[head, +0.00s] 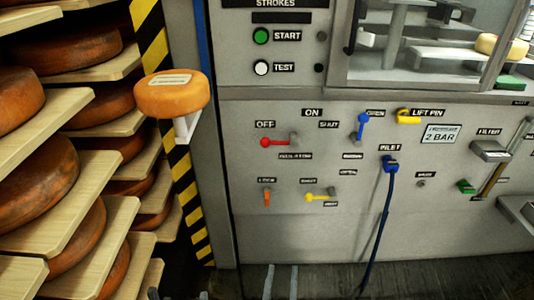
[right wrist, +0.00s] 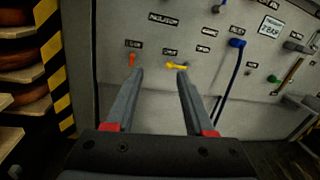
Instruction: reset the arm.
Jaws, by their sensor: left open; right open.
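My right gripper (head: 281,268) shows at the bottom edge of the head view as two grey fingers, apart and empty. In the right wrist view its fingers (right wrist: 160,73) are spread and point at the lower panel, with nothing between them. Their tips appear just below the orange lock lever (right wrist: 132,58) and the yellow lever (right wrist: 176,66); I see no contact. My left gripper (head: 178,293) barely shows at the bottom edge of the head view, left of the right one, as small dark tips set apart. Nothing shows between them. Most of both arms is out of view.
A grey control panel (head: 300,225) stands ahead, with a red isolator lever (head: 273,141), blue levers and a blue hose (head: 380,225). A cheese wheel (head: 172,97) sits on a small bracket. Cheese-laden shelves (head: 100,185) fill the left, beside a yellow-black striped post (head: 186,195).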

